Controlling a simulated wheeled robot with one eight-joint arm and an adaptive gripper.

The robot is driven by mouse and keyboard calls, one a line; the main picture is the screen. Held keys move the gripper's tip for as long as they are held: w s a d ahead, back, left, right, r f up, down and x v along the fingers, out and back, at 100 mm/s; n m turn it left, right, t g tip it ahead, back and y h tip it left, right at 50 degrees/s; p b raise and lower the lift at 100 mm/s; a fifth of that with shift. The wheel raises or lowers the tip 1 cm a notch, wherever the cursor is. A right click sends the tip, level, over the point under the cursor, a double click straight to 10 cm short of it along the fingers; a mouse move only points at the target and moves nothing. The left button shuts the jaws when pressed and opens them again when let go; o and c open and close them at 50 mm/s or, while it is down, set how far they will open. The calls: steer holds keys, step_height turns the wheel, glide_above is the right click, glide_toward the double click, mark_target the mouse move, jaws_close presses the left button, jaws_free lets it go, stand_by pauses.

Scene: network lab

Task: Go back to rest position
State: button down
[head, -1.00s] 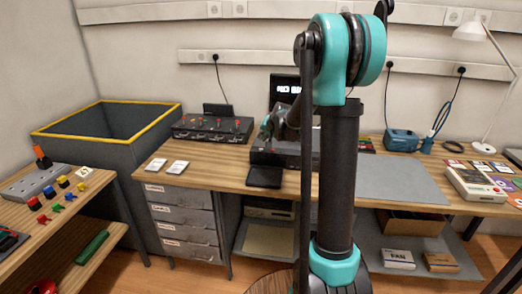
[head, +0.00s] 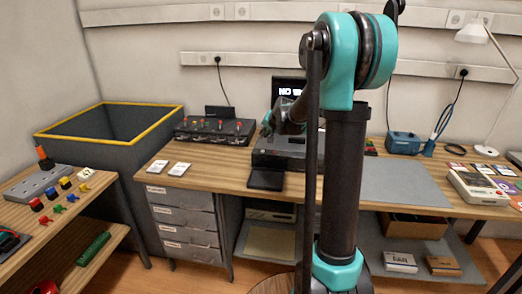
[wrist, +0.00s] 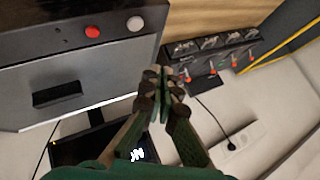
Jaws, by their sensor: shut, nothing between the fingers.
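My gripper (wrist: 164,82) shows in the wrist view with its fingers together and nothing between them. It hangs in the air in front of a grey device (wrist: 75,88) with a red and a white button. In the head view my gripper (head: 268,124) is small and partly hidden, near the front of the dark device (head: 270,148) on the bench. My teal and black arm stands upright at the right of centre and hides part of the bench behind it.
A black box with red-tipped switches (head: 213,128) stands on the wooden bench, left of the device. A lit monitor (head: 288,88) is behind. A yellow-rimmed grey bin (head: 75,152) is at the left. A grey mat (head: 405,182) lies clear at the right.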

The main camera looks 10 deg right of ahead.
steer(key=s+d+f+n+g+h, duration=0.1)
steer(key=s+f, duration=0.3)
steer(key=s, duration=0.9)
steer(key=s+d+f+n+g+h, duration=0.1)
steer(key=s+f, duration=0.3)
steer(key=s, duration=1)
steer(key=s+d+f+n+g, duration=0.1)
steer(key=s+f, duration=0.4)
steer(key=s, duration=0.9)
steer(key=shift+d+n+g+h, duration=0.4)
steer(key=shift+n+g, duration=0.4)
steer(key=shift+n, duration=0.4)
steer(key=shift+w, duration=0.1)
